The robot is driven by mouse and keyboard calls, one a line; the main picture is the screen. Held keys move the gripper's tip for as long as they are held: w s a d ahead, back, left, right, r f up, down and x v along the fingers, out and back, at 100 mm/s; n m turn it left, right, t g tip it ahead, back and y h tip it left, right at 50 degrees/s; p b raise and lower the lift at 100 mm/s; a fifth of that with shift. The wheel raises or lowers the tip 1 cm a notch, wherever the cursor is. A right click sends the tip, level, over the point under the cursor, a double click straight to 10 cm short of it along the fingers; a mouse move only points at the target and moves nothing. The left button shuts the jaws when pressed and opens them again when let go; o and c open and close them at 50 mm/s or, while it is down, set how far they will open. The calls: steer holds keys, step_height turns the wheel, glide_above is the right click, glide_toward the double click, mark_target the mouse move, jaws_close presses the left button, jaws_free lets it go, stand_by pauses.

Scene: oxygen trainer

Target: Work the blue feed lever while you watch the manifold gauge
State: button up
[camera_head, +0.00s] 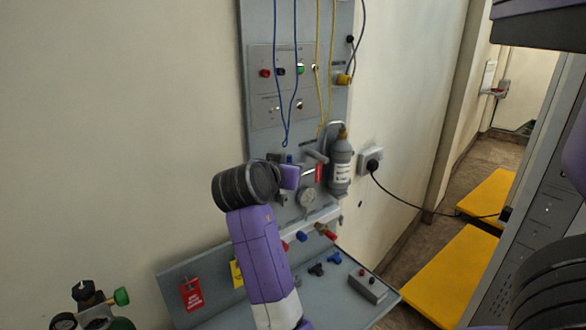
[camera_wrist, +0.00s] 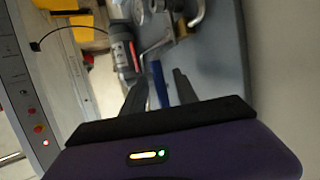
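In the wrist view my gripper (camera_wrist: 160,82) has its two dark fingers apart. The blue feed lever (camera_wrist: 160,86) shows as a narrow blue bar between them, with a gap on each side; I see no contact. In the head view my purple gripper (camera_head: 290,176) is at the panel, and my wrist hides much of the lever area. The manifold gauge (camera_head: 307,197) is a small round pale dial just right of and below my gripper. Its needle is too small to read.
A grey cylinder (camera_head: 340,165) with a white label stands right of the gauge. Blue and yellow cords (camera_head: 320,70) hang above. Red and blue fittings (camera_head: 302,236) sit below. A red tag (camera_head: 191,294) and a grey switch box (camera_head: 368,286) are on the lower shelf.

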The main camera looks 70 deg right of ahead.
steer(key=shift+b+v, duration=0.35)
steer(key=shift+v, duration=1.95)
steer(key=shift+f, duration=0.1)
steer(key=w+a+f+n+t, duration=0.4)
steer(key=a+f+n+t, duration=0.4)
steer(key=f, duration=0.4)
steer(key=s+a+f+n+t+y, duration=0.4)
steer(key=a+f+n+y, duration=0.3)
steer(key=a+f, duration=0.55)
steer(key=s+a+f+n+t+y, duration=0.1)
steer(key=s+a+n+t+y, duration=0.3)
steer(key=s+a, duration=0.8)
steer(key=s+a+r+m+g+y, duration=0.1)
steer(key=s+a+r+y, duration=0.2)
steer(key=s+a, duration=0.3)
steer(key=shift+s+a+r+g, duration=0.35)
steer(key=shift+s+r, duration=0.2)
steer(key=shift+s, duration=1.1)
